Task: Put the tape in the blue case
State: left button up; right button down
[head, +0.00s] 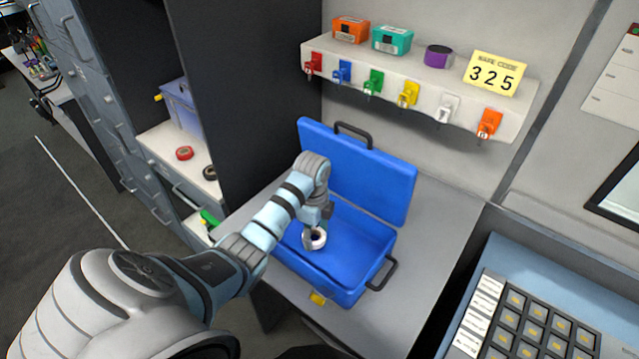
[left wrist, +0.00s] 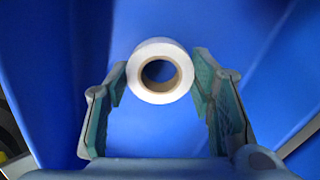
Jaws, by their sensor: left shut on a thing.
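A white roll of tape (head: 315,240) is held in my left gripper (head: 313,232), over the inside of the open blue case (head: 358,254). In the left wrist view the tape (left wrist: 160,46) sits between the two green-padded fingertips, its hole facing the camera, with blue case surfaces behind it. The case lies on the grey counter with its lid (head: 365,172) raised at the back. I cannot tell whether the tape touches the case floor. My right gripper is not in view.
A wall shelf (head: 415,82) with hanging keys, small boxes and a purple roll (head: 438,55) is behind the case. A red roll (head: 184,153) and blue bin (head: 178,106) stand in the left cabinet. A keypad (head: 528,330) is at right. Bare counter (head: 440,225) lies right of the case.

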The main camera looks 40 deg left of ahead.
pick_arm(q)
jog(key=shift+f, duration=0.25)
jog(key=shift+f, duration=0.1)
jog(key=o, duration=1)
